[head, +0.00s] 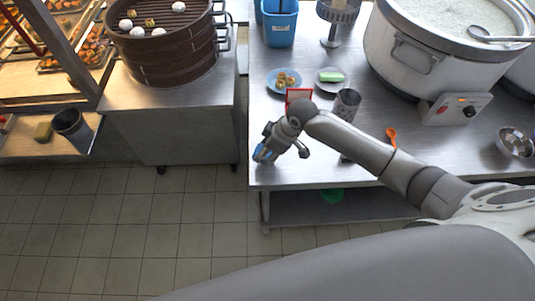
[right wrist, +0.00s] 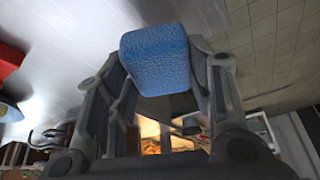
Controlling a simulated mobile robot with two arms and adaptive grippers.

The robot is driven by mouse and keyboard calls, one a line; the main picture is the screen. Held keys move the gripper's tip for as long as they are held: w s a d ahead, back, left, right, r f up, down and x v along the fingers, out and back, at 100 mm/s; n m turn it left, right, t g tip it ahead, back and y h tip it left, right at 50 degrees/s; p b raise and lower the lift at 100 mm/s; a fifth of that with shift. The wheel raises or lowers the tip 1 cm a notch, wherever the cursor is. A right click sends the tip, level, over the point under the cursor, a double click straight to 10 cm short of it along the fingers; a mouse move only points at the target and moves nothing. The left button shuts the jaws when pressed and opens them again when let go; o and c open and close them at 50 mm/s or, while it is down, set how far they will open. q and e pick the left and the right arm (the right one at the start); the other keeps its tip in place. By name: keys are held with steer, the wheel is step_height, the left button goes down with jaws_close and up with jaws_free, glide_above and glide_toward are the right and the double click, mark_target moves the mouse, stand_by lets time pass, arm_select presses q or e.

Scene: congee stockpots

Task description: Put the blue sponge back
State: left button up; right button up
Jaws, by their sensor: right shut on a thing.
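My right gripper (head: 270,150) is shut on the blue sponge (head: 263,153) near the left edge of the steel table (head: 300,177). The right wrist view shows the blue sponge (right wrist: 155,58) as a rounded block between the two fingers of the gripper (right wrist: 158,82). In the head view the gripper hides part of the sponge. My left gripper is not in view.
On the table are a plate of food (head: 297,77), a plate with a green item (head: 343,77), a red-framed item (head: 306,94), a perforated metal cup (head: 346,103) and an orange spoon (head: 391,137). A blue container (head: 279,30) and large stockpot (head: 400,55) stand behind.

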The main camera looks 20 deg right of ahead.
mark_target(267, 156)
steer(key=shift+w+d+f, duration=0.1)
steer(key=shift+w+f, duration=0.1)
steer(key=shift+f, duration=1.6)
steer(key=shift+f, duration=0.1)
steer(key=o, duration=0.9)
steer(key=v, duration=1.2)
steer(key=shift+b, duration=0.4)
